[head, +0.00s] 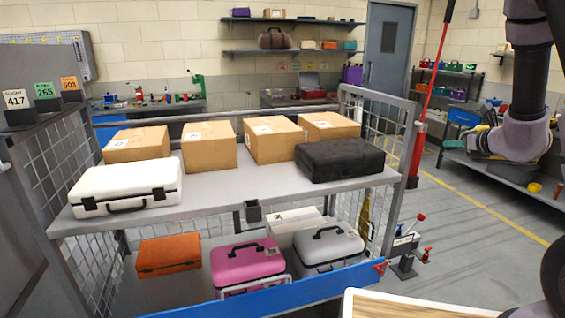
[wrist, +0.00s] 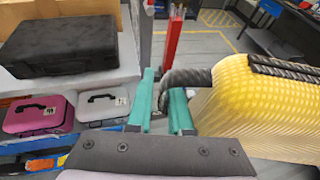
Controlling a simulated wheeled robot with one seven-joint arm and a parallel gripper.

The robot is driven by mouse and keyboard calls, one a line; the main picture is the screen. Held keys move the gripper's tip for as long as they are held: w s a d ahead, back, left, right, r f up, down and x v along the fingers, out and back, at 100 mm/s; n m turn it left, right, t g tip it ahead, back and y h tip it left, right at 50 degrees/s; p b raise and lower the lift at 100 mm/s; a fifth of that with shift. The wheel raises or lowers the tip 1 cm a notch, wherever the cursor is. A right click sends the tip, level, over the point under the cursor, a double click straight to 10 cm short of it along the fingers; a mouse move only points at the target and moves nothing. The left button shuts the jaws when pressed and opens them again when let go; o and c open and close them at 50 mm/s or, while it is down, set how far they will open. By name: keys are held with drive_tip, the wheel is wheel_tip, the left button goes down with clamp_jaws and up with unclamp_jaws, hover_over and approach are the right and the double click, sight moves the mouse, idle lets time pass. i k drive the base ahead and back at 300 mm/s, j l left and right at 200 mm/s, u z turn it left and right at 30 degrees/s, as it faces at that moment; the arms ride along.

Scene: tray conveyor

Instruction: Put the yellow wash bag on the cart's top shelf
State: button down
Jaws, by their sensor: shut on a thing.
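The yellow wash bag (wrist: 245,100) is at the right of the wrist view, with a ribbed yellow body and a dark top strip. My gripper (wrist: 164,85) has teal fingers, shut on the bag's dark looped handle (wrist: 195,76). The bag hangs to the right of the fingers. I cannot make out the bag or the fingers in the head view. The cart's top shelf (head: 240,185) is grey. It holds a white case (head: 125,187) at the left, several cardboard boxes along the back, and a black case (head: 340,160) at the right, also at upper left in the wrist view (wrist: 60,45).
The front middle of the top shelf is bare between the white and black cases. Mesh side panels (head: 378,135) flank the cart. The lower shelf holds an orange case (head: 168,256), a pink case (head: 247,263) and grey cases. A red post (head: 424,110) stands right of the cart.

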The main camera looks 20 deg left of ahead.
sight(242, 185)
drive_tip(key=j+z, duration=0.25)
drive_tip(key=k+j+z, duration=0.2)
drive_tip(key=j, duration=0.25)
drive_tip(key=j+z, duration=0.25)
drive_tip(key=k+j+z, duration=0.25)
drive_tip(key=j, duration=0.15)
drive_tip(key=k+j, duration=0.1)
drive_tip(key=j, duration=0.2)
drive_tip(key=k+j, duration=0.1)
drive_tip(key=j, duration=0.15)
drive_tip(key=k+j, duration=0.1)
drive_tip(key=j, duration=0.2)
